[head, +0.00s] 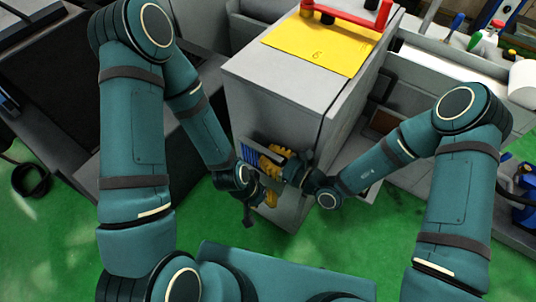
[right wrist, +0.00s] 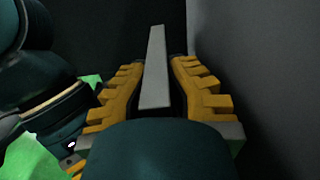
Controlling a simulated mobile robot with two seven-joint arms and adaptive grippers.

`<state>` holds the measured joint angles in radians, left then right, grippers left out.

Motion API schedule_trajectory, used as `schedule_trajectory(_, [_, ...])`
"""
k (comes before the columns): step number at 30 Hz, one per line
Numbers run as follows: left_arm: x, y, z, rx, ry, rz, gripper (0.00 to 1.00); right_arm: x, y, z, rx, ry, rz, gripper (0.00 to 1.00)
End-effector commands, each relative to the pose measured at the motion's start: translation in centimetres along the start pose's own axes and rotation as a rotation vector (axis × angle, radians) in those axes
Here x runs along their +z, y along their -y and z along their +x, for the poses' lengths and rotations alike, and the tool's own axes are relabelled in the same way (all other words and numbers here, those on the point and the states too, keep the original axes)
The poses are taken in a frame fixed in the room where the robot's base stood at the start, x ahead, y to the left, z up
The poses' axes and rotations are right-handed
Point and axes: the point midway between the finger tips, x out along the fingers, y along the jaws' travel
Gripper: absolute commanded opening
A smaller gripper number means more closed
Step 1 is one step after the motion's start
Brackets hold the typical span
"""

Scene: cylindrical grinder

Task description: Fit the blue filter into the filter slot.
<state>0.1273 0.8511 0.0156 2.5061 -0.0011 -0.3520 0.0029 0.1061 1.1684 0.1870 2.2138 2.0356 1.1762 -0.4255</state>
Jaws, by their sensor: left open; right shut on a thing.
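The blue filter (head: 250,153) shows as a ribbed blue patch with a pale edge, low at the near face of the grey cabinet. My right gripper (head: 272,158) is at its right side, shut on it. In the right wrist view, a narrow grey bar (right wrist: 155,70), apparently the filter's frame edge-on, stands between the yellow fingers of this gripper (right wrist: 155,85). My left gripper (head: 270,198) is open, just below the filter and close to the cabinet. The filter slot cannot be made out; grippers and filter cover that area, so I cannot tell whether the filter is inside it.
The grey cabinet (head: 285,85) carries a yellow plate (head: 320,45) and a red handle (head: 345,15) on top. A grey wall (right wrist: 265,70) is close on the right in the right wrist view. Green floor (head: 215,228) is open below. A bench with bottles (head: 480,40) is at upper right.

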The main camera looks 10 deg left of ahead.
Motion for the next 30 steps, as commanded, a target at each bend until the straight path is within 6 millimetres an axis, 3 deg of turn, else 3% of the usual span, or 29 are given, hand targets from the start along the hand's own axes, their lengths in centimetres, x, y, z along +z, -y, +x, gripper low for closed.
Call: schedule_trajectory(30, [0.1,0.2,0.7,0.0,0.0,0.0,0.34,-2.3,0.0,0.0,0.0,0.0,0.0,0.0])
